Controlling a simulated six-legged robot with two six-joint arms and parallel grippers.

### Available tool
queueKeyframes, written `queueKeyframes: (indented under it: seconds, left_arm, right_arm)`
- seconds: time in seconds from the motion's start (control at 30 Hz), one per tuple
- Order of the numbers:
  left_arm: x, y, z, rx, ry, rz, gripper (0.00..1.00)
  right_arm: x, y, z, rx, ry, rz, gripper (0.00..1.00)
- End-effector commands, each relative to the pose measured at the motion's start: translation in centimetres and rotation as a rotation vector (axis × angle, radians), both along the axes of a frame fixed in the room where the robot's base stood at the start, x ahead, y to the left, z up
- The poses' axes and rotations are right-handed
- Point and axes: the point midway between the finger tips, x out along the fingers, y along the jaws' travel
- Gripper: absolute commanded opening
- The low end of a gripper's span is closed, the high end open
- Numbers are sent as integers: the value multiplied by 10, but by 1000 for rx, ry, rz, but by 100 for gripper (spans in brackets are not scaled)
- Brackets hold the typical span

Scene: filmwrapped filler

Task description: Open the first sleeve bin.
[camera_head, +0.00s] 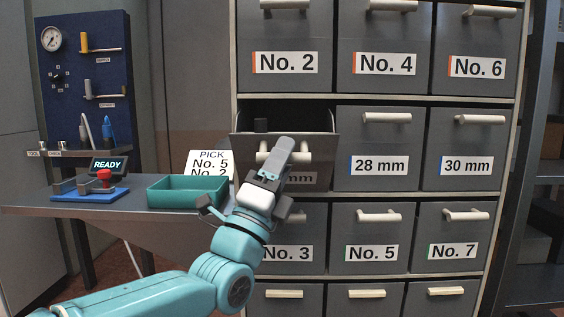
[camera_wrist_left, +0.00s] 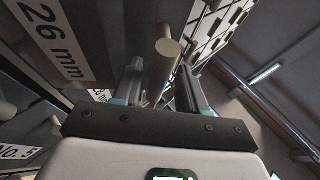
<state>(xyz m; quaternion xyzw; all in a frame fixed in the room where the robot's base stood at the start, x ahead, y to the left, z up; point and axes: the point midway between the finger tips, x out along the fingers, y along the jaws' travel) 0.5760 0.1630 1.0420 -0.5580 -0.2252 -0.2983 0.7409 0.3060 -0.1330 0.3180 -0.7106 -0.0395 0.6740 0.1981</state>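The sleeve bin (camera_head: 322,150) labelled 26 mm is the leftmost of the row of mm bins. Its front stands out and tilts forward in the head view, showing a dark interior with a small dark block at the left. Its label (camera_wrist_left: 50,38) reads 26 mm in the left wrist view; in the head view my arm partly covers it. My left gripper (camera_head: 283,152) is at the bin's pale bar handle (camera_head: 302,157). My right gripper is not in view.
Bins 28 mm (camera_head: 379,165) and 30 mm (camera_head: 467,167) are shut to the right. Numbered bins are above and below. A bench (camera_head: 130,228) at left carries a green tray (camera_head: 187,203), a pick sign (camera_head: 209,163), and a blue fixture (camera_head: 89,194) with a red knob.

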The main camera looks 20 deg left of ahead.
Motion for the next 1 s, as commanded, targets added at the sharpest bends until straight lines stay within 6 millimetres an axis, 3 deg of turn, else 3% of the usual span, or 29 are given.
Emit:
queueKeyframes:
  seconds: [0.27,0.43,1.0]
  left_arm:
    - [0,0,0,0,0,0,46]
    - [-10,3,-10,0,1,0,46]
    - [-106,29,-99,1,2,1,46]
  right_arm:
    - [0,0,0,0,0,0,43]
    - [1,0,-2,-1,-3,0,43]
    - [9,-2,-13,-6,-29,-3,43]
